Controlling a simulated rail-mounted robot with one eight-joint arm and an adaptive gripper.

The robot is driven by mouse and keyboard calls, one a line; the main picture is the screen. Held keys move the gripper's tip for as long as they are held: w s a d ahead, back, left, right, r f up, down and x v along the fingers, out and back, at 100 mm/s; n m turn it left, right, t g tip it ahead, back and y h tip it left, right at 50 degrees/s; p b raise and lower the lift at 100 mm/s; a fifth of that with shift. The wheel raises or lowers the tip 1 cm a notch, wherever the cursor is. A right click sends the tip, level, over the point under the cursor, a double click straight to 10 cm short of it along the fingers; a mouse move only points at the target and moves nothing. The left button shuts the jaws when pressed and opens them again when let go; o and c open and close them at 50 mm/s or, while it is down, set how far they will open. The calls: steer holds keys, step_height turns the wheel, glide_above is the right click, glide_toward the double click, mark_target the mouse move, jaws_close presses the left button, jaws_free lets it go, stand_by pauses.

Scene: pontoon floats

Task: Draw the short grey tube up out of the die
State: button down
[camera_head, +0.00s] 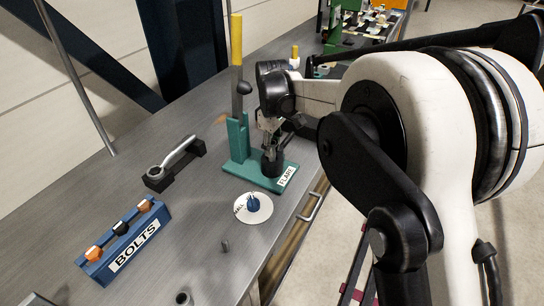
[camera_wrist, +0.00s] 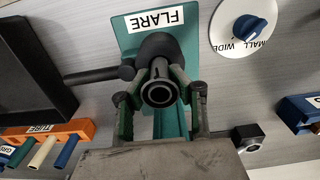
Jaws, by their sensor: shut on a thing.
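The short grey tube (camera_wrist: 160,93) stands end-on to the wrist camera, its open rim facing me. Its far end meets the dark round die (camera_wrist: 157,46), which has a black side handle. How deep it sits there is hidden. The die also shows as a dark block (camera_head: 271,162) on the green flare stand (camera_head: 238,165) in the head view. My gripper (camera_wrist: 161,88) has a finger on each side of the tube and is shut on it. In the head view my gripper (camera_head: 269,140) is just above the die; the tube is hard to make out there.
A dial with a blue knob (camera_head: 253,202) lies in front of the stand. A blue BOLTS rack (camera_head: 125,240) and a black holder with a grey tool (camera_head: 174,163) are to the left. An orange tube rack (camera_wrist: 60,131) shows in the wrist view. Bare bench lies between.

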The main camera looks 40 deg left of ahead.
steer(key=shift+r, duration=0.2)
steer(key=shift+r+p, duration=1.25)
steer(key=shift+r, duration=2.1)
